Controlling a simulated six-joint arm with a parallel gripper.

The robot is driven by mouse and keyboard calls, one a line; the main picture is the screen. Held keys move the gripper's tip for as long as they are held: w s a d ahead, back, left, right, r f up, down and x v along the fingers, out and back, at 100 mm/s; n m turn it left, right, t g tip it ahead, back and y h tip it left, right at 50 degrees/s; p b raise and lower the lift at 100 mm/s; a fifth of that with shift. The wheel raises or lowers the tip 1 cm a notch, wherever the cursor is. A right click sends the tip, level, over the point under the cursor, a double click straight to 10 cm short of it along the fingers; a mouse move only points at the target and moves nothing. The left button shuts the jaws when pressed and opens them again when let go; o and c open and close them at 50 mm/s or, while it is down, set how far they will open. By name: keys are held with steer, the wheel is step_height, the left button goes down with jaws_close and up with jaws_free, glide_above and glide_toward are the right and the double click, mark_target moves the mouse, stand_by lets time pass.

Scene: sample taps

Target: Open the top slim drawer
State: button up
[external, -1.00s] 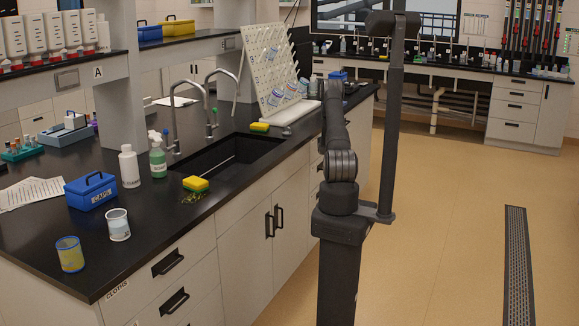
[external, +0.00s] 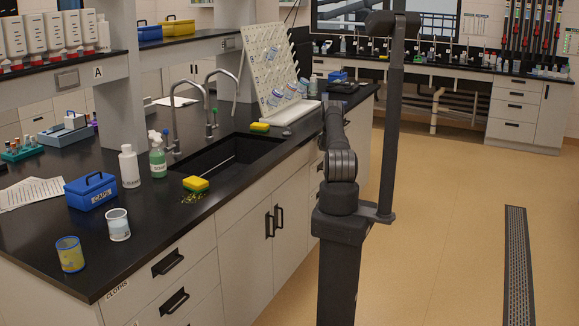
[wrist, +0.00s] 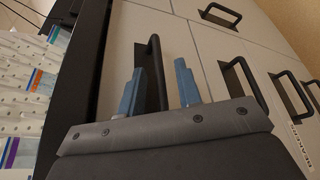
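In the wrist view, a black bar handle (wrist: 153,55) stands out from a narrow pale drawer front (wrist: 178,42) beside the black countertop edge. My gripper (wrist: 160,80) is open, with its two blue fingers on either side of this handle. The handle is nearer the left finger; I cannot tell whether they touch. The drawer looks shut. In the external view my arm hides the gripper and this drawer.
More black handles (wrist: 240,78) sit on neighbouring fronts, one labelled BEAKERS. In the external view, the bench has a sink (external: 225,155), a pegboard rack (external: 270,75) and a blue box (external: 91,191). The floor (external: 440,230) right of my arm is clear.

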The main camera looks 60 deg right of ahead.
steer(key=shift+d, duration=0.25)
jaws_close()
steer(key=s, duration=3.5)
jaws_free()
